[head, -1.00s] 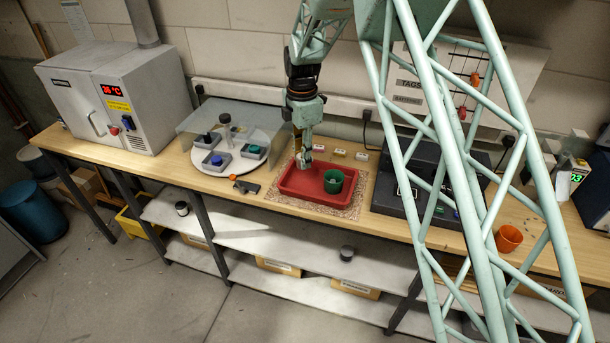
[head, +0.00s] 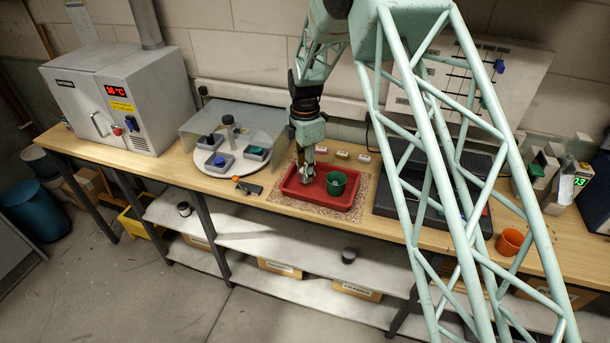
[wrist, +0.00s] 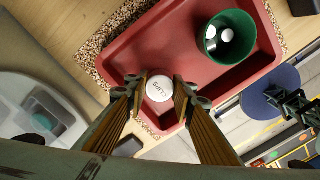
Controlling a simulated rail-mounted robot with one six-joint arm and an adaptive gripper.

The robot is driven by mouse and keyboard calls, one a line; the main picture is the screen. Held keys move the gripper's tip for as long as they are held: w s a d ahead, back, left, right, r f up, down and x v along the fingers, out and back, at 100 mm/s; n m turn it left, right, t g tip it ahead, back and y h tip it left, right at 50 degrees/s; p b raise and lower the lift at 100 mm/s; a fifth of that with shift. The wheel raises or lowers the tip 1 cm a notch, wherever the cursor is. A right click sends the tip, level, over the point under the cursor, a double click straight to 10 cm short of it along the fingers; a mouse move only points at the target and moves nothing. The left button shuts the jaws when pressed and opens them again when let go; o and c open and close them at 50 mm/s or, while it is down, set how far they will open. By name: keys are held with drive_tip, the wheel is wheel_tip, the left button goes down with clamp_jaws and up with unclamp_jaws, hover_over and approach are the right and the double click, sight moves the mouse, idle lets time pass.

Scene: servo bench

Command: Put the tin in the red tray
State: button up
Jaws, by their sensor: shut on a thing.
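The tin (wrist: 159,88), seen end-on in the wrist view, has a round white top with small dark lettering. My gripper (wrist: 160,90) is shut on it, one finger on each side. The red tray (wrist: 125,60) lies under and beyond the tin, which is over the tray near one edge. I cannot tell whether the tin touches the tray floor. In the head view my gripper (head: 307,176) points down over the left part of the red tray (head: 318,201), and its fingers partly hide the tin.
A green cup (head: 336,183) stands in the tray's right part; the wrist view shows white round pieces inside it. A turntable (head: 215,165) is left of the tray, with an orange-and-black tool (head: 247,187) between. A dark case (head: 400,195) is to the right.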

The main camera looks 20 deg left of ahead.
drive_tip(key=shift+f, duration=0.75)
drive_tip(key=shift+f, duration=0.15)
drive_tip(key=o, duration=0.9)
wheel_tip(320, 180, up, 12)
drive_tip(key=shift+r, duration=0.2)
idle(0.6)
drive_tip(key=shift+d, duration=0.1)
